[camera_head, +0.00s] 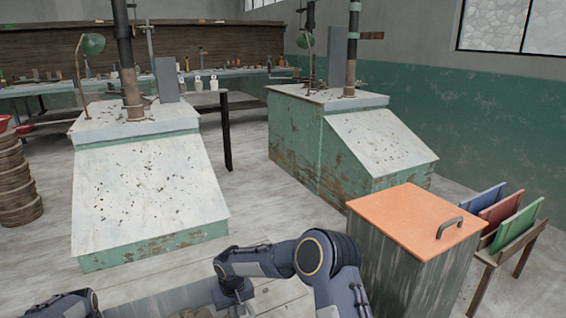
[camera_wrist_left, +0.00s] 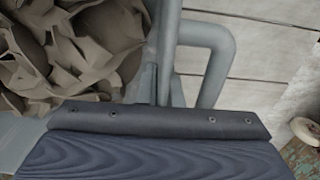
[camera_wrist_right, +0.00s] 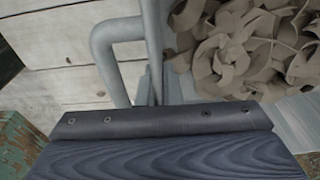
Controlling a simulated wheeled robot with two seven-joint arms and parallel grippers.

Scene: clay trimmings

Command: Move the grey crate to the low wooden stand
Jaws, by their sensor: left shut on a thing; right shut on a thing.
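The grey crate (camera_head: 185,296) is cut off at the bottom of the head view. Curled clay trimmings lie inside it, seen in the left wrist view (camera_wrist_left: 75,55) and right wrist view (camera_wrist_right: 240,45). A tubular grey handle shows at the crate's side in the left wrist view (camera_wrist_left: 215,60) and right wrist view (camera_wrist_right: 103,50). My right gripper (camera_head: 240,308) is shut on the crate at this side. My left gripper (camera_wrist_left: 158,98) is shut on the opposite side. The fingertips are mostly hidden. I cannot make out the low wooden stand for certain.
A green bin with an orange lid (camera_head: 415,222) stands close at the right. Beside it a wooden rack (camera_head: 515,245) holds coloured boards. Two green machines with pale sloped tops, left (camera_head: 145,195) and right (camera_head: 375,140), stand ahead, with floor between them.

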